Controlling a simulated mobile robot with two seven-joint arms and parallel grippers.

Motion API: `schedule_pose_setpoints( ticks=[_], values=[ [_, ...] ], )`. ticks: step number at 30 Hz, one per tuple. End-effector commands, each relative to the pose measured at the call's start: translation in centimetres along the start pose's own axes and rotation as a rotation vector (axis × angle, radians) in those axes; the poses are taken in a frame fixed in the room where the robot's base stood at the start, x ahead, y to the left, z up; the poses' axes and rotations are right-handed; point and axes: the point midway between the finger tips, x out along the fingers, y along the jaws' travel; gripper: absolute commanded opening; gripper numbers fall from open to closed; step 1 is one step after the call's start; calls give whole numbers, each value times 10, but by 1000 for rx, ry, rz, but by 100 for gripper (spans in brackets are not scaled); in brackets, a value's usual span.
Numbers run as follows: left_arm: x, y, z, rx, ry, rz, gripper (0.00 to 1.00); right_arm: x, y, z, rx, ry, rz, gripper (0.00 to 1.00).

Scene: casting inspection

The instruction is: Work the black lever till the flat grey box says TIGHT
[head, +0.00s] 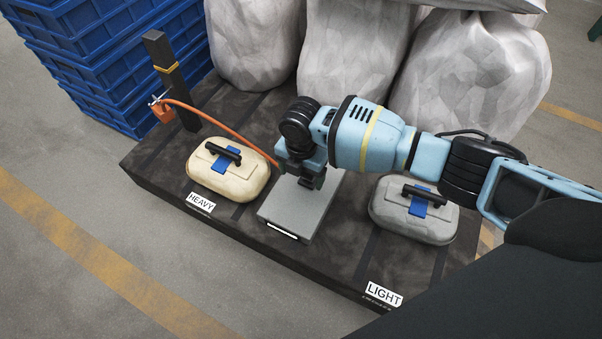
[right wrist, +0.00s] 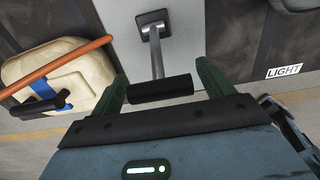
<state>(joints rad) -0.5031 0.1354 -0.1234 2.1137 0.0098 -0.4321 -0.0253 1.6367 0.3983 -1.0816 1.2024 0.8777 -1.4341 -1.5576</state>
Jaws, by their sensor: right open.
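The flat grey box (head: 300,212) lies on the dark platform between two cases. A small light strip (head: 282,231) on its front edge is too small to read. The black lever (right wrist: 162,89) shows in the right wrist view as a crossbar on a grey stem rising from a square base on the box. My right gripper (head: 313,184) is over the box and hides most of the lever in the head view. Its green fingers (right wrist: 163,88) are open, one on each side of the crossbar; I cannot tell whether they touch it. My left gripper is not in view.
A cream case (head: 250,187) by the HEAVY label (head: 201,202) stands left; a grey case (head: 440,228) by the LIGHT label (head: 384,294) stands right. An orange hose (head: 215,121) curves close to my gripper from a dark post (head: 172,85). White sacks (head: 345,50) stand behind.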

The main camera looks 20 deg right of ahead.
Motion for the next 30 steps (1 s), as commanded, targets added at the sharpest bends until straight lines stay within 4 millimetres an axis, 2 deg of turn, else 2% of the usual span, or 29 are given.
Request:
schedule_pose_setpoints(
  ticks=[6, 7, 21, 30],
  values=[
    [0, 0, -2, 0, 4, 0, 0, 0, 0, 0, 0, 0, 0, 80],
    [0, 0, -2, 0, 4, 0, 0, 0, 0, 0, 0, 0, 0, 77],
    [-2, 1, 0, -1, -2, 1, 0, 0, 0, 0, 0, 0, -1, 17],
    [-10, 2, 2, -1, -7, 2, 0, -2, -11, -5, 1, 31, -2, 17]
  ],
)
